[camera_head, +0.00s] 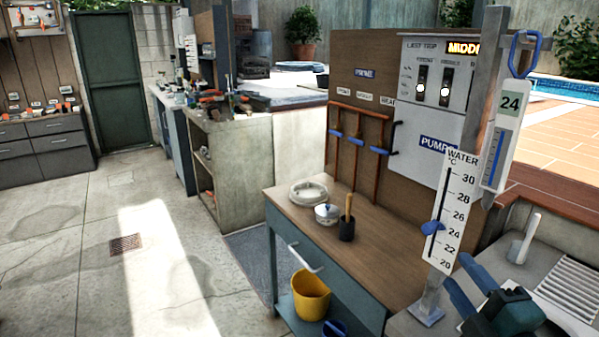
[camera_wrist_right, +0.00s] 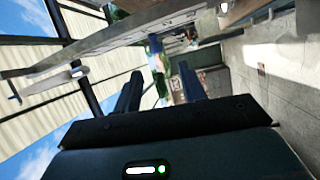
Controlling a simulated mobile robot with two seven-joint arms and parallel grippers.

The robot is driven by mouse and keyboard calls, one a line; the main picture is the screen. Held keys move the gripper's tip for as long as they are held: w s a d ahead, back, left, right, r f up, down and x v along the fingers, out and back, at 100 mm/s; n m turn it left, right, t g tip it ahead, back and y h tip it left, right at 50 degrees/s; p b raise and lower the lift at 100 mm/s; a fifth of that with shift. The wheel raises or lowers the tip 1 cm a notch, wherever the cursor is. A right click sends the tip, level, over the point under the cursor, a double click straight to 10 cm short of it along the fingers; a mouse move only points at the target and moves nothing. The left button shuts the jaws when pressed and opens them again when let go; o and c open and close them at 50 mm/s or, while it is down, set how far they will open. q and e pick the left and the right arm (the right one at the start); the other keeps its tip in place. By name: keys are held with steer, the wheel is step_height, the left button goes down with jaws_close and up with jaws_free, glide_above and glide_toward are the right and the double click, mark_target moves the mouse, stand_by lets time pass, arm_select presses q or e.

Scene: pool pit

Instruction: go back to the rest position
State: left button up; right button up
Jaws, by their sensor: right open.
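My right gripper (camera_head: 459,272) is at the lower right of the head view, in front of the foot of the water temperature board (camera_head: 455,205). In the right wrist view its two dark fingers (camera_wrist_right: 158,78) stand apart, with nothing held between them. The board carries a blue slider (camera_head: 432,228) near the 24 mark. I cannot tell whether the gripper touches the board or its post. My left gripper is not in view.
A workbench (camera_head: 290,212) holds a white dish (camera_head: 308,192), a lidded pot (camera_head: 327,213) and a dark cup (camera_head: 347,230). A yellow bucket (camera_head: 310,295) stands on its lower shelf. A pump panel (camera_head: 430,100) rises behind. The concrete floor (camera_head: 90,250) at left is clear.

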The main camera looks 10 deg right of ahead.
steer(key=s+a+f+m+g+y, duration=0.1)
steer(key=a+f+m+g, duration=0.25)
steer(key=f, duration=0.55)
steer(key=s+a+f+m+g+y, duration=0.15)
steer(key=a+f+m, duration=0.3)
steer(key=f, duration=0.55)
steer(key=s+a+f+m+g, duration=0.3)
steer(key=s+a+f+m, duration=0.2)
steer(key=a+f, duration=0.4)
steer(key=shift+s+f+m+g+y+p, duration=0.35)
steer(key=shift+s+f+g+y, duration=0.1)
steer(key=shift+f, duration=0.5)
